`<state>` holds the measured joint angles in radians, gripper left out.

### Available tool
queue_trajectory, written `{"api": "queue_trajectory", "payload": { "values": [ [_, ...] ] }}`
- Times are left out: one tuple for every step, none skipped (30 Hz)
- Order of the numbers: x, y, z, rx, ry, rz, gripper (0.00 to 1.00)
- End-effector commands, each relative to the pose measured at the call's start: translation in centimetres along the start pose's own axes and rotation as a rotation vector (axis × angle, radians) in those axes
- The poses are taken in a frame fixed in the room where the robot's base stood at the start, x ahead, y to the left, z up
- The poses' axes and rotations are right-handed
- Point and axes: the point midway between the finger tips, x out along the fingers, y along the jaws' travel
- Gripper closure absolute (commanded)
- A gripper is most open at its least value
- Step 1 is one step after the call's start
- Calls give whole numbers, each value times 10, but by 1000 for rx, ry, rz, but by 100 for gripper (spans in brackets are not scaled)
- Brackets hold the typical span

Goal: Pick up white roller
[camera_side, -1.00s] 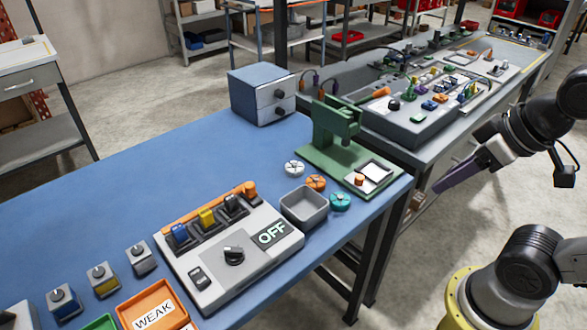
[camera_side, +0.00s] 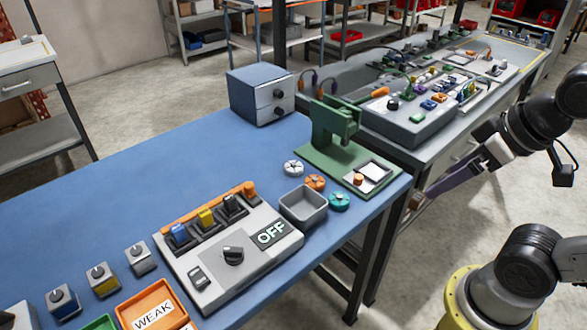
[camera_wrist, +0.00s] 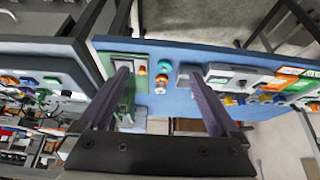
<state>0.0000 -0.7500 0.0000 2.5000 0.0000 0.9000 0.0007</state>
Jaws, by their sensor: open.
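The white roller (camera_side: 293,168) is a small slotted wheel lying on the blue table, left of an orange roller (camera_side: 315,182) and a teal roller (camera_side: 340,201). In the wrist view the white roller (camera_wrist: 160,89) shows small and distant, in the gap between the fingers. My gripper (camera_side: 430,191) has long purple fingers and hangs off the right side of the blue table, well apart from the rollers. In the wrist view my gripper (camera_wrist: 158,75) is open, with nothing between its fingers.
A grey open bin (camera_side: 303,204) stands beside the rollers. A green press (camera_side: 334,137) stands behind them. A grey control box (camera_side: 231,262) marked OFF is in front. A blue drawer unit (camera_side: 260,94) is at the back.

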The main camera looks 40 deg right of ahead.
Motion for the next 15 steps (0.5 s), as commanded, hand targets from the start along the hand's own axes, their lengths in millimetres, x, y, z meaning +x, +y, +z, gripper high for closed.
{"api": "queue_trajectory", "payload": {
  "values": [
    [0,0,0,8,0,0,3],
    [0,0,0,19,0,0,3],
    [0,0,1,42,-3,0,3],
    [0,0,2,65,-7,0,3],
    [0,0,3,95,-14,1,3],
    [-1,0,4,142,-20,1,3],
    [-4,0,1,183,-17,1,3],
    [-9,0,-3,227,-10,1,3],
    [-16,0,-10,291,-1,0,3],
    [-20,0,-17,339,3,-1,3],
    [-25,0,-24,389,2,-1,3],
    [-31,0,-34,455,1,-1,3],
    [-35,0,-43,506,-3,0,3],
    [-38,0,-53,556,-7,1,3],
    [-43,-1,-66,625,-16,4,3]
  ]
}}
